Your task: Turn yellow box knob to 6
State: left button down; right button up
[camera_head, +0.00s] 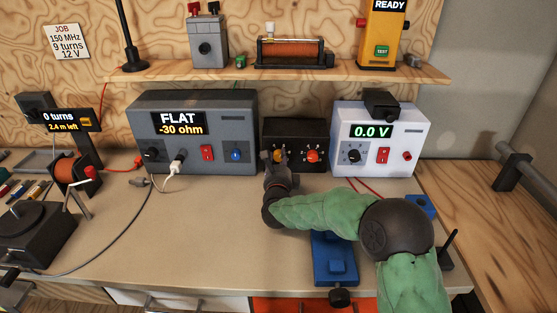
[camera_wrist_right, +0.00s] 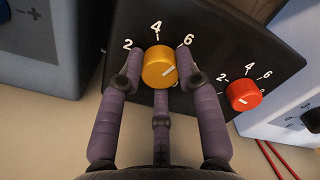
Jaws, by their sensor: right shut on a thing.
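The black box (camera_head: 296,133) stands at the back of the bench, between two instruments. Its yellow knob (camera_wrist_right: 160,66) has the numbers 2, 4 and 6 around it in the right wrist view. The knob's white mark is on the lower right of its cap, and I cannot tell exactly which number it points at. My right gripper (camera_wrist_right: 158,83) is shut on the yellow knob, with fingers at its left, right and lower sides. In the head view the right gripper (camera_head: 279,165) partly hides this knob.
A red knob (camera_wrist_right: 244,95) with its own numbers sits right of the yellow one. The grey instrument (camera_head: 193,128) reads "FLAT -30 ohm"; the white instrument (camera_head: 376,135) reads 0.0 V. A blue fixture (camera_head: 334,262) lies under my right arm. The bench's left middle is mostly clear.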

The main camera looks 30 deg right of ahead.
jog(key=shift+m, duration=0.3)
jog(key=o, duration=1.1)
jog(key=shift+d+f, duration=0.1)
jog(key=shift+o, duration=0.2)
jog(key=shift+s, duration=0.1)
jog(key=v, duration=1.2)
